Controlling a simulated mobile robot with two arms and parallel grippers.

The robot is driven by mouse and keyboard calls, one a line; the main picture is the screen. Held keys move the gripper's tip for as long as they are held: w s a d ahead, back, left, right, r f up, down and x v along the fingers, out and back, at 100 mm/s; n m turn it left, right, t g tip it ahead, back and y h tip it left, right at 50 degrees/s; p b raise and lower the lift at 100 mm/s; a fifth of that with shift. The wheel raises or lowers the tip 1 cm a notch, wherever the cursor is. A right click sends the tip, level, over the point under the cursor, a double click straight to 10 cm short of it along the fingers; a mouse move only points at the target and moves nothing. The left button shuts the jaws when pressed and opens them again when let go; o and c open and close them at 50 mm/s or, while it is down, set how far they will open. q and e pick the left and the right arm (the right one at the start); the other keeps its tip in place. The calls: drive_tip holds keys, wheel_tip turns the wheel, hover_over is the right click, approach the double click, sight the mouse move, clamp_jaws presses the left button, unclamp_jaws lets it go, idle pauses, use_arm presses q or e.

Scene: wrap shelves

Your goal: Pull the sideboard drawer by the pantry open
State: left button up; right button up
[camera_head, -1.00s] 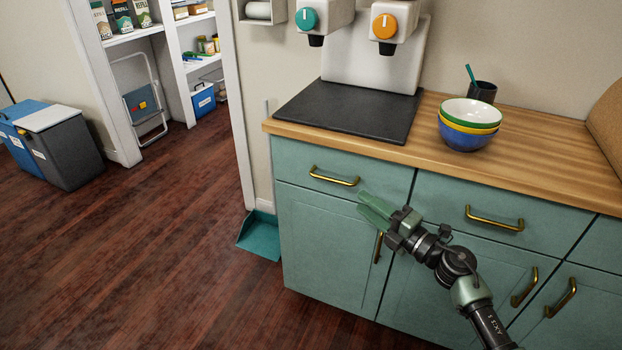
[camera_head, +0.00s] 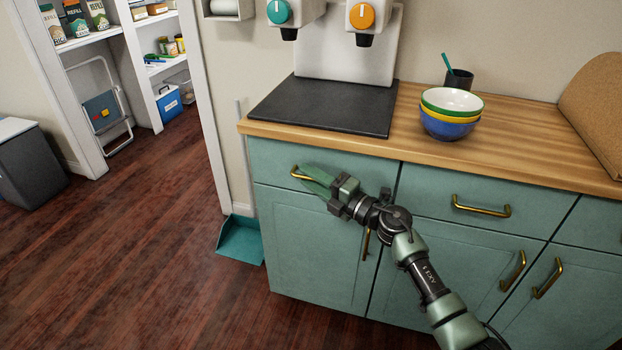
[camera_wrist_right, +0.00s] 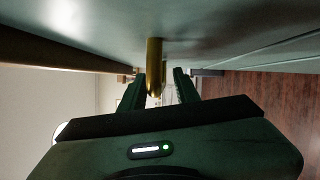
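The sideboard drawer (camera_head: 345,185) nearest the pantry is the leftmost one in the teal sideboard, and its front sits flush, shut. Its brass handle (camera_head: 296,174) is partly hidden behind my right gripper (camera_head: 308,178). In the right wrist view, the handle (camera_wrist_right: 154,66) stands between the two fingers of my right gripper (camera_wrist_right: 158,78). The fingers are apart, with a gap showing on each side of the handle. My left gripper is in neither view.
A second drawer handle (camera_head: 481,206) is to the right. The wooden counter (camera_head: 440,150) above holds a black mat (camera_head: 325,106) and stacked bowls (camera_head: 451,113). A teal dustpan (camera_head: 240,241) is on the floor left of the sideboard. The wood floor (camera_head: 150,270) is clear there.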

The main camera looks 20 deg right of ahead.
clamp_jaws()
idle(1.4)
